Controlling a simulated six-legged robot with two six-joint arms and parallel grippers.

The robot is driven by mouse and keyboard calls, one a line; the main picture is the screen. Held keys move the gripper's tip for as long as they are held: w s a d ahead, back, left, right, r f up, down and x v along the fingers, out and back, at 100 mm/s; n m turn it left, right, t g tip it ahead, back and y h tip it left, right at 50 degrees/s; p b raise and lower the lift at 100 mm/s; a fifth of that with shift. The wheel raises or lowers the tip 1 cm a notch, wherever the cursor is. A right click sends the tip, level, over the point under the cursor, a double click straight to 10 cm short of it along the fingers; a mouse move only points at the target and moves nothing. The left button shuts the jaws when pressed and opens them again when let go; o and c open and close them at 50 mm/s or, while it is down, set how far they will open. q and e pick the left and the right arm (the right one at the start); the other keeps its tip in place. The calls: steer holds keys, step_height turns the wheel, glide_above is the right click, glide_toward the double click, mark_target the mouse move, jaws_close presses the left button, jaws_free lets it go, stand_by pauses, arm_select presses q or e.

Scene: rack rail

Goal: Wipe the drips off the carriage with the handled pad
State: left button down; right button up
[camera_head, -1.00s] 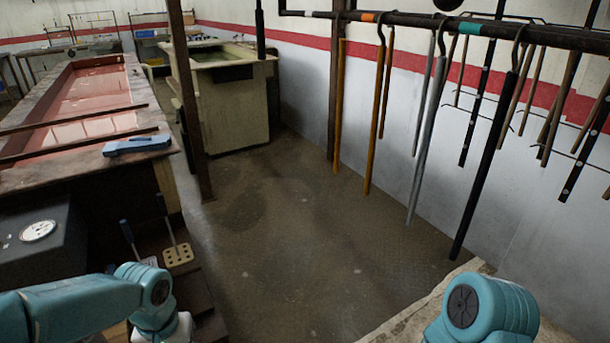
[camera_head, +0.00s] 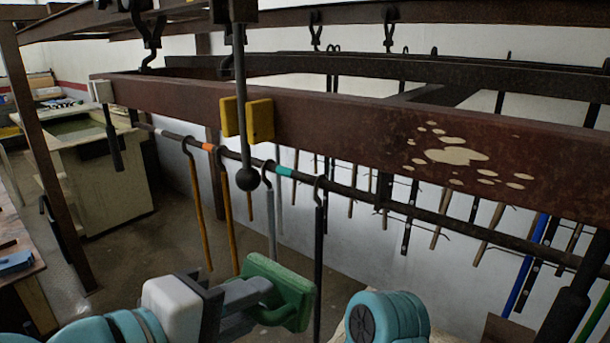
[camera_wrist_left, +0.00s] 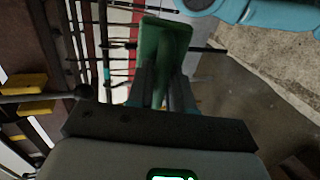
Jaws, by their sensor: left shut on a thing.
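The carriage is a long rust-brown beam (camera_head: 340,122) crossing the head view from upper left to right. Pale cream drips (camera_head: 452,156) are spattered on its front face, right of the middle. The handled pad (camera_head: 284,291) is green, with a flat block and a handle. My left gripper (camera_head: 245,292) is shut on its handle, below and left of the drips, with the pad apart from the beam. The left wrist view also shows the pad (camera_wrist_left: 163,48) beyond the fingers (camera_wrist_left: 163,92). My right gripper is out of view; only a teal joint of that arm shows.
A yellow block (camera_head: 247,118) sits on the beam, and a dark rod ending in a ball (camera_head: 247,179) hangs before it. Below runs a rail (camera_head: 345,190) with several hooked bars. A pale tank (camera_head: 95,180) stands at left.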

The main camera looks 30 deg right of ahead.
arm_select(q)
steer(key=s+d+r+t+h+p, duration=0.1)
steer(key=s+r+h+p, duration=0.1)
steer(key=s+r, duration=0.45)
steer(key=s+d+r+h+p, duration=0.1)
steer(key=s+r+p, duration=0.15)
steer(key=r, duration=0.75)
steer(key=shift+t, duration=0.3)
steer(key=shift+s+b+x, duration=0.2)
steer(key=shift+b+x, duration=0.4)
steer(key=shift+x, duration=2.05)
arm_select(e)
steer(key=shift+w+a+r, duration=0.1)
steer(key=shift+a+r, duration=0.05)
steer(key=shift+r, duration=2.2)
arm_select(q)
steer(key=shift+r+x, duration=0.2)
steer(key=shift+x, duration=0.8)
steer(key=shift+s, duration=0.1)
